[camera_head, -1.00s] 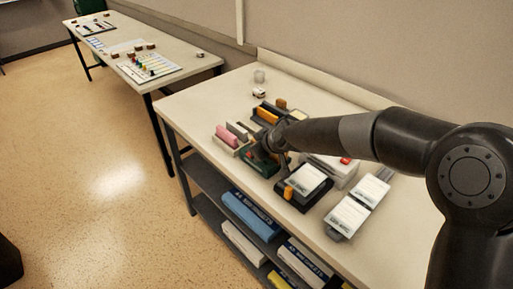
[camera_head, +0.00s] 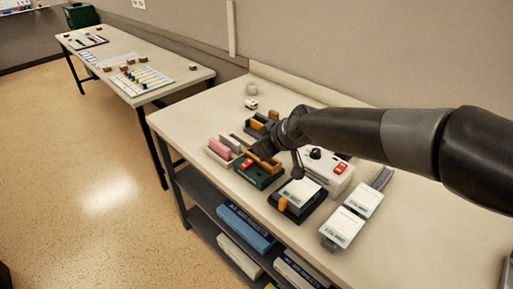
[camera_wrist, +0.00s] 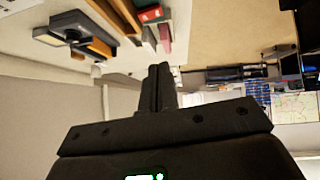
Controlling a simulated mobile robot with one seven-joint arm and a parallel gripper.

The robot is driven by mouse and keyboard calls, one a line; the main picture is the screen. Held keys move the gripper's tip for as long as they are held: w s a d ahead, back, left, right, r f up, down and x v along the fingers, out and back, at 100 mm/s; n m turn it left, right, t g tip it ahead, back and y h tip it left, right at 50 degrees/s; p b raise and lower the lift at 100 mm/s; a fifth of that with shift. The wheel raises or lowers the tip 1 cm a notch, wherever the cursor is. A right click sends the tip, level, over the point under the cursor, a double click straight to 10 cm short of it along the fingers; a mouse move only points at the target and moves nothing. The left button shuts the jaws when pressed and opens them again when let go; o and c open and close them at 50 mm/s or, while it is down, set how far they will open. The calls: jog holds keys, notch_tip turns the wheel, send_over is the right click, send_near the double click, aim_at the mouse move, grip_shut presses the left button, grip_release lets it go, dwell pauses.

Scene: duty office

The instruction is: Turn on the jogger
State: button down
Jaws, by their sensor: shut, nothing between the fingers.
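A white box-shaped machine (camera_head: 325,175) with a red switch (camera_head: 340,168) and a black knob (camera_head: 315,154) stands on the near table, partly hidden behind my arm. It looks like the jogger. I cannot tell the switch's position. In the head view my gripper is a dark shape over the table, left of the white machine and near a green device (camera_head: 262,178) with its own red patch (camera_head: 247,163). In the wrist view my gripper (camera_wrist: 158,70) has its fingers together, with nothing between them. I see no contact with the switch.
A black device with a white pad (camera_head: 299,194) stands in front of the white machine. Labelled white blocks (camera_head: 342,227) lie to the right, and a holder with a pink block (camera_head: 219,147) to the left. The table's front left (camera_head: 185,125) is clear.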

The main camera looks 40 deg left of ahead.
jog(key=shift+d+r, duration=0.15)
jog(key=shift+d, duration=0.05)
dwell(0.3)
jog(key=shift+w+r+t, duration=0.15)
jog(key=shift+w+t, duration=0.15)
jog(key=shift+w, duration=0.45)
jog(key=shift+a, duration=0.1)
send_over(248, 158)
jog(key=s+d, duration=0.2)
jog(key=d, duration=0.1)
jog(key=f, duration=0.7)
jog(key=shift+w+a, duration=0.1)
jog(key=shift+w, duration=0.1)
jog(key=f, duration=0.2)
jog(key=shift+w+f, duration=0.3)
jog(key=shift+w, duration=0.05)
jog(key=shift+w+f, duration=0.1)
jog(key=shift+f, duration=0.55)
